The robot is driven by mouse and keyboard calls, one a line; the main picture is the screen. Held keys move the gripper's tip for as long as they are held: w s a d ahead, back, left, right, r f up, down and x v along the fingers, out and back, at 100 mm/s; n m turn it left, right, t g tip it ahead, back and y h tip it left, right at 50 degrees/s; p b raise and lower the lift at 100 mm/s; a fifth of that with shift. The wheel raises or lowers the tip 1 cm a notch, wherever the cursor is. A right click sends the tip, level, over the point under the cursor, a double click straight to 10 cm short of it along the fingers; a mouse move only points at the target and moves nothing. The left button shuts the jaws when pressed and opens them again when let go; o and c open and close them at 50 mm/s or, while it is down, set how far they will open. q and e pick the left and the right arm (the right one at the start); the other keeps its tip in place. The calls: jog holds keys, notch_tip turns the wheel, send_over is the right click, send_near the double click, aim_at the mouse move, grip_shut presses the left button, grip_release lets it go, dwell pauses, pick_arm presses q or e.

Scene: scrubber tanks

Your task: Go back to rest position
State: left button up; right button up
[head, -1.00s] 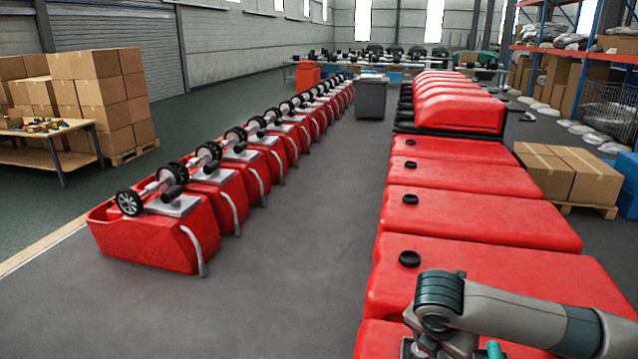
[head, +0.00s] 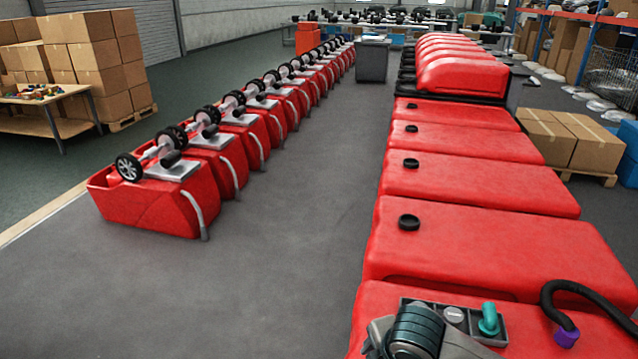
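Red scrubber tanks with black round caps stand in a row on the right; one tank (head: 490,240) is just beyond the nearest. The nearest red tank (head: 380,312) carries a dark tray (head: 492,335) with a grey cap and a teal elbow fitting (head: 489,319). A black hose (head: 592,290) with a purple end lies over its right side. Part of my arm, grey with a dark ribbed joint, shows at the bottom edge in front of the tray. No gripper fingers show. My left arm is out of view.
A row of red units with wheels (head: 150,205) stands on the left. A clear grey aisle (head: 290,250) runs between the rows. Boxes on a pallet (head: 575,140) stand at the right, and stacked boxes (head: 95,60) and a wooden table (head: 40,100) at the left.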

jog(key=s+a+f+m+y, duration=0.2)
jog(key=s+a+f+m, duration=0.1)
jog(key=s+m, duration=0.2)
jog(key=s+d+f+m+h, duration=0.2)
jog(key=s+d+f+m, duration=0.2)
jog(key=s+d+m, duration=0.45)
jog(key=s+d+f+m+h, duration=0.1)
jog(key=s+d+f+m, duration=0.4)
jog(key=s, duration=0.6)
notch_tip(320, 180, down, 27)
jog(key=g, duration=0.1)
jog(key=s+d+f+g+b, duration=0.1)
jog(key=s+d+f+b, duration=0.1)
jog(key=s+f, duration=1.6)
jog(key=shift+s+d+f+m, duration=0.2)
jog(key=shift+d+f+m, duration=0.15)
jog(key=shift+d+f, duration=0.4)
